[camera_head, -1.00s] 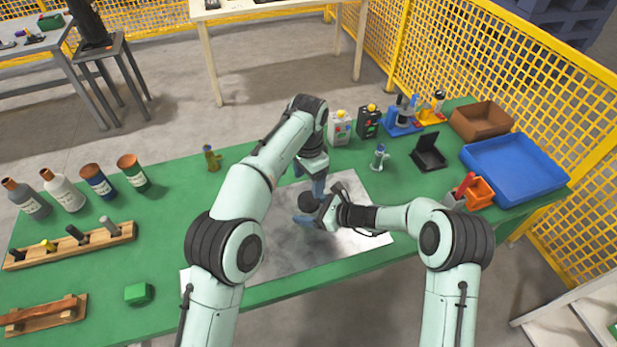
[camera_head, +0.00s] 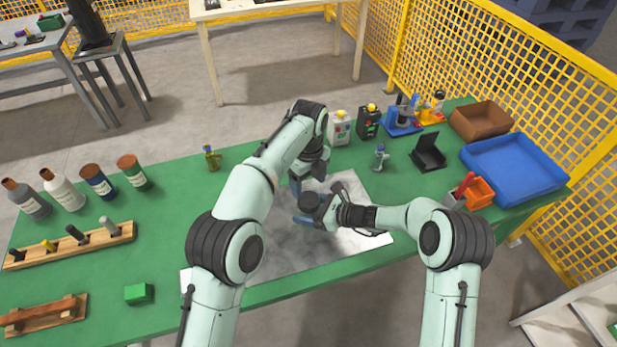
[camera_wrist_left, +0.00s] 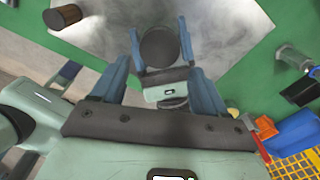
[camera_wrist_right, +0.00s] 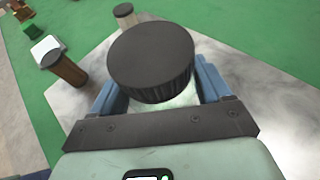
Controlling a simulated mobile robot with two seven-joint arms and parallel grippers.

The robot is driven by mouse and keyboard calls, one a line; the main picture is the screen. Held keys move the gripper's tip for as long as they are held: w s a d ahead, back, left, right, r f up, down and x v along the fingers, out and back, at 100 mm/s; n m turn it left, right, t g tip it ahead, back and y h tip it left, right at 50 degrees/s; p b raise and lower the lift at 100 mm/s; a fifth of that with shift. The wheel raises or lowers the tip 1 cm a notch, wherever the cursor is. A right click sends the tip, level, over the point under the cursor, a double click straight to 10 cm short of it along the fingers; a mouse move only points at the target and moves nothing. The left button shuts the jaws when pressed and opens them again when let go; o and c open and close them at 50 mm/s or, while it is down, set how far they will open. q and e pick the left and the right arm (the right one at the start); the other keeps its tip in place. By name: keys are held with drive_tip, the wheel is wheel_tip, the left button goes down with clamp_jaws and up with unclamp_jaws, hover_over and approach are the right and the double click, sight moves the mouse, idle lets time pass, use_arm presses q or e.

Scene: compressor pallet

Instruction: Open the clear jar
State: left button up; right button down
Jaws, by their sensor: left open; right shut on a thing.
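The clear jar (camera_wrist_right: 180,101) has a wide black ribbed lid (camera_wrist_right: 150,60) on top, which hides most of its body in the right wrist view. My right gripper (camera_wrist_right: 158,95) is shut around the jar below the lid. The lid also shows in the head view (camera_head: 310,202) and the left wrist view (camera_wrist_left: 159,47). My left gripper (camera_wrist_left: 160,66) is open and empty, pointing down over the right gripper and jar. Its two blue fingers are apart and do not appear to hold the lid. In the head view, the left gripper (camera_head: 297,186) is beside the lid and partly hidden.
A brown jar with a dark lid (camera_wrist_right: 65,70) and another lidded container (camera_wrist_right: 123,15) stand nearby. A grey metal sheet (camera_head: 272,252) lies under the grippers on the green table (camera_head: 190,190). Bottles stand left; a blue tray (camera_head: 515,170) and small devices stand right.

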sight(308, 200)
use_arm(q)
wheel_tip(308, 200, down, 7)
drive_tip(key=shift+r, duration=0.1)
idle(0.3)
drive_tip(key=c, duration=0.9)
drive_tip(key=n, duration=1.3)
drive_tip(key=shift+n, duration=0.4)
